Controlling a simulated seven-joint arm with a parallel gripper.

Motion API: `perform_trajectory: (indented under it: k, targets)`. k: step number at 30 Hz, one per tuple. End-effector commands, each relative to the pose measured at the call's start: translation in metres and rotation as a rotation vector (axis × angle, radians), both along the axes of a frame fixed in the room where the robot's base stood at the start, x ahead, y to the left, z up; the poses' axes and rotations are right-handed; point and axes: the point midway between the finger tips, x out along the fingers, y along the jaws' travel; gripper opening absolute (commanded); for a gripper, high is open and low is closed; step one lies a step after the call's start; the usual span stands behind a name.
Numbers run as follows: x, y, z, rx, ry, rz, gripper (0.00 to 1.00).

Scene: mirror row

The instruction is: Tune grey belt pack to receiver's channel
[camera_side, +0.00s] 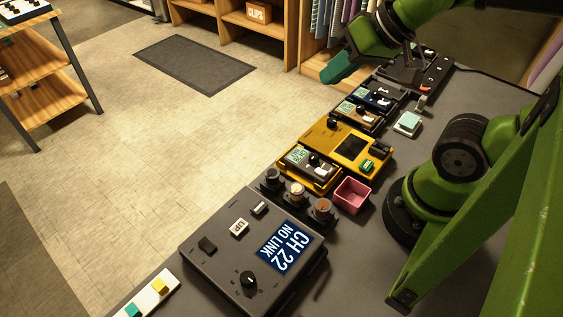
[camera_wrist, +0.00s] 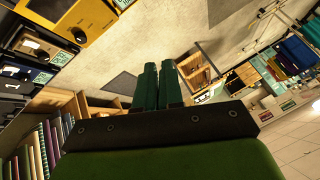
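The receiver (camera_side: 222,262) is a large dark grey box at the front of the table. Its blue display (camera_side: 284,253) reads "CH 22 NO LINK", and a black knob (camera_side: 249,281) sits on its face. A greyish belt pack (camera_side: 324,169) with a pale green screen (camera_side: 298,155) lies in a yellow cradle; I take it as the grey one, and its digits are too small to read. A tan pack (camera_side: 355,113) and a navy pack (camera_side: 376,97) lie farther back. My gripper (camera_side: 338,70) is raised at the far end, its teal fingers (camera_wrist: 158,86) together and empty, apart from every pack.
A yellow unit (camera_side: 345,144) stands beyond the cradle. A white strip (camera_side: 150,294) with coloured buttons lies front left.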

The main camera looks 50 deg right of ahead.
Motion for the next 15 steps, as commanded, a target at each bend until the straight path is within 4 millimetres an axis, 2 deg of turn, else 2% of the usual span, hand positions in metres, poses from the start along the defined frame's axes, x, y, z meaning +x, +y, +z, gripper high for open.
perform_trajectory:
  k: [1,5,8,12,15]
  targets:
    - [0.0,0.001,-0.002,0.0,0.01,0.006,0.15]
    - [0.009,0.006,-0.013,-0.01,0.081,0.029,0.35]
    - [0.018,0.011,-0.024,0.017,0.231,-0.046,0.51]
    - [0.027,0.013,-0.039,0.073,0.484,-0.352,0.51]
    - [0.029,0.011,-0.042,0.096,0.591,-0.593,0.51]
